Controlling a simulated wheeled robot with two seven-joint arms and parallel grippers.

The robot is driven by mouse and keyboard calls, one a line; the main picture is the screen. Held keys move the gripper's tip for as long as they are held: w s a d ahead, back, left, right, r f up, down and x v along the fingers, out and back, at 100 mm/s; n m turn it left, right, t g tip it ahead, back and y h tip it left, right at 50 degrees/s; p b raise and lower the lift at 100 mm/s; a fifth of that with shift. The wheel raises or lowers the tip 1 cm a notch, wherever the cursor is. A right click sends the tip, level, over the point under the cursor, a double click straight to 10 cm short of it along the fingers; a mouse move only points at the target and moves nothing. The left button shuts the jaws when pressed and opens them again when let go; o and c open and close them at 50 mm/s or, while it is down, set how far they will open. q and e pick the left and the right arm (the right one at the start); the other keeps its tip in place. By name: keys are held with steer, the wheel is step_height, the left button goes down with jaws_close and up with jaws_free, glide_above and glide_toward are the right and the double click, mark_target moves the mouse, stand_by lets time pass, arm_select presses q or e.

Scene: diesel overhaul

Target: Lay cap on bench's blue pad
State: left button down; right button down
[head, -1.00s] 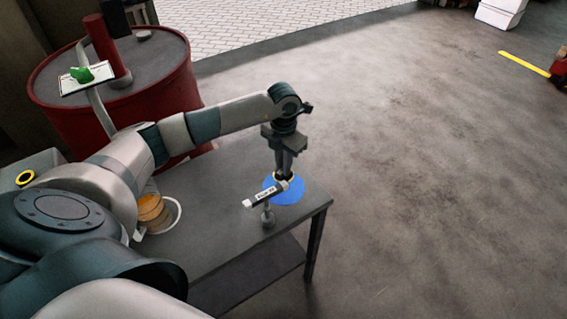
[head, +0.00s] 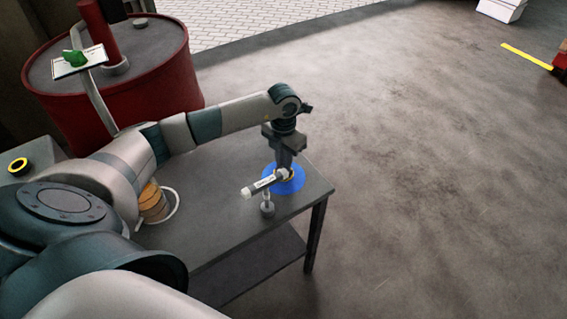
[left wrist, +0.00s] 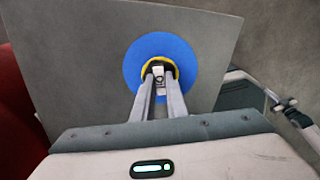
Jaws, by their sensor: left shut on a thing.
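My left gripper (head: 285,170) is over the bench's blue pad (head: 297,184), pointing down and shut on the yellow-rimmed cap (head: 291,177). In the left wrist view, the cap (left wrist: 160,63) shows as a yellow ring between the fingertips (left wrist: 160,84), near the middle of the round blue pad (left wrist: 139,60). The cap is at or just above the pad; I cannot tell whether it touches. In the head view, a labelled tube partly hides the cap and fingers.
The white-ended labelled tube (head: 263,184) stands on a small grey base (head: 267,209) in front of the pad. The grey bench (head: 215,232) also bears an orange-brown cylinder (head: 152,203) beside my arm. A red drum (head: 160,85) stands behind. Open floor lies right.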

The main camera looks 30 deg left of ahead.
steer(key=shift+s, duration=0.15)
arm_select(q)
steer(key=c, duration=1.7)
jaws_free()
arm_select(e)
steer(key=shift+s, duration=0.1)
arm_select(q)
steer(key=shift+r, duration=0.15)
arm_select(e)
steer(key=shift+f, duration=0.1)
